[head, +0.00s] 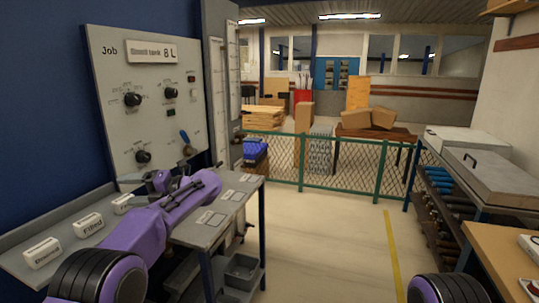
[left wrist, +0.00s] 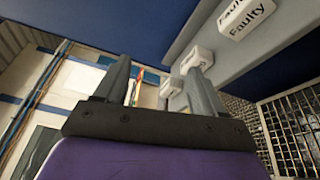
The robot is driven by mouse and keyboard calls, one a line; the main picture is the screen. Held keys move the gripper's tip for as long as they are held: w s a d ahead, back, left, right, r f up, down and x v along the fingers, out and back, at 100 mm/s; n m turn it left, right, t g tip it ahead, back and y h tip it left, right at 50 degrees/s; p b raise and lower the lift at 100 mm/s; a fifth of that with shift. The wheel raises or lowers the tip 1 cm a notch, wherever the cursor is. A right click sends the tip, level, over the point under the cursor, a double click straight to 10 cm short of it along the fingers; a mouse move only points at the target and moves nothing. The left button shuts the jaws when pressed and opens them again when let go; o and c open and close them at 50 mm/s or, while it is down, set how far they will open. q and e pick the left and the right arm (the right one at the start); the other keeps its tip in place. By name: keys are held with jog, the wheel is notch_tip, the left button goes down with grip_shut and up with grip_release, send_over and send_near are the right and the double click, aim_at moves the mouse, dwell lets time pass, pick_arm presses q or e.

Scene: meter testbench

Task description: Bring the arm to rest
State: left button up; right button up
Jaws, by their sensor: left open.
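My left arm (head: 150,222) is purple and reaches from the lower left over the bench by the panel. Its folded wrist end is in front of the panel's lower edge, and the fingers are hard to make out there. In the left wrist view my left gripper (left wrist: 158,66) shows two grey fingers spread apart with nothing between them. White blocks marked Faulty (left wrist: 248,18) lie beyond the fingers, apart from them. Only a rounded black and purple part of my right arm (head: 447,289) shows at the lower right; its gripper is out of view.
A grey panel (head: 110,75) with knobs stands at the left. White blocks marked Drained (head: 42,253) and Filled (head: 88,225) sit on the sloped ledge. A grey bin (head: 243,268) is low beside the bench. A green mesh fence (head: 330,165) crosses behind. The middle floor is clear.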

pick_arm(q)
notch_tip(320, 180, down, 24)
jog(key=w+d+m+t+h, duration=0.1)
jog(key=m+t+h, duration=0.1)
jog(key=m+t, duration=0.7)
jog(key=d+m+t+h, duration=0.25)
jog(key=m+t, duration=0.25)
jog(key=m, duration=0.7)
jog(key=s+f+m+g+h, duration=0.1)
jog(key=s+f+m+h, duration=0.4)
jog(key=s+f, duration=0.5)
jog(key=s+d+f+m+g+h, duration=0.1)
jog(key=s+f+m+g+h, duration=0.15)
jog(key=s+f, duration=0.5)
jog(key=s+d+f+m+g+h, duration=0.1)
jog(key=s+f+m+g, duration=0.3)
jog(key=s, duration=0.7)
jog(key=s+f+g+h, duration=0.1)
jog(key=s+g, duration=0.2)
jog(key=s, duration=1.4)
jog(key=shift+s+f+n, duration=0.2)
jog(key=shift+f+n, duration=0.15)
